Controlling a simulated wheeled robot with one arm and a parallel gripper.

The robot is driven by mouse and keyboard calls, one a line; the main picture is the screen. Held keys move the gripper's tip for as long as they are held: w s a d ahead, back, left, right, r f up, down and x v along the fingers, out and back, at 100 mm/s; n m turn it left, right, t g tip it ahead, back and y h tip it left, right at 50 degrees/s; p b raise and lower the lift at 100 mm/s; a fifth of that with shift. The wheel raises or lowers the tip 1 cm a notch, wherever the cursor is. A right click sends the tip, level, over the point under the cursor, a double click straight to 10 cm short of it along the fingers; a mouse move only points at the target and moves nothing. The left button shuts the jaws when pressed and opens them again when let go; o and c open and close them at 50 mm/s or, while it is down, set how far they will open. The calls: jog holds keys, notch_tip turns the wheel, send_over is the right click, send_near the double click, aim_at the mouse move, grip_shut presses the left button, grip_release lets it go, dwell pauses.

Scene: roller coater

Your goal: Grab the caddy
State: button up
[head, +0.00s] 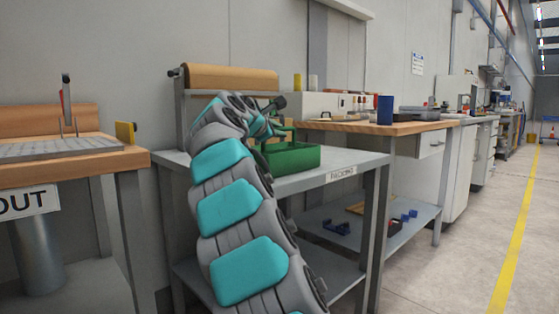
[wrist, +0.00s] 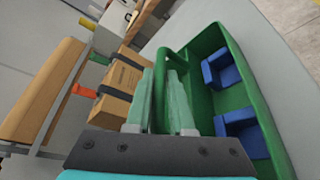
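The green caddy (head: 290,157) stands on the grey packing table, partly hidden behind my arm in the head view. In the wrist view the caddy (wrist: 255,85) is an open tray on the right, with blue pieces (wrist: 240,125) inside and a green handle (wrist: 166,52) along its left side. My gripper (wrist: 162,100) is at the handle. Its two pale green fingers stand apart, with part of the handle showing between them. I cannot tell whether the fingers press on it. In the head view the fingers are mostly hidden.
The packing table (head: 342,162) has a brown paper roll (head: 230,77) at its back. A brown box (wrist: 122,85) lies left of the caddy. A wooden-topped bench (head: 400,128) adjoins on the right. Open floor (head: 450,250) lies to the right.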

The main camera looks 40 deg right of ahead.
grip_shut()
dwell(0.9)
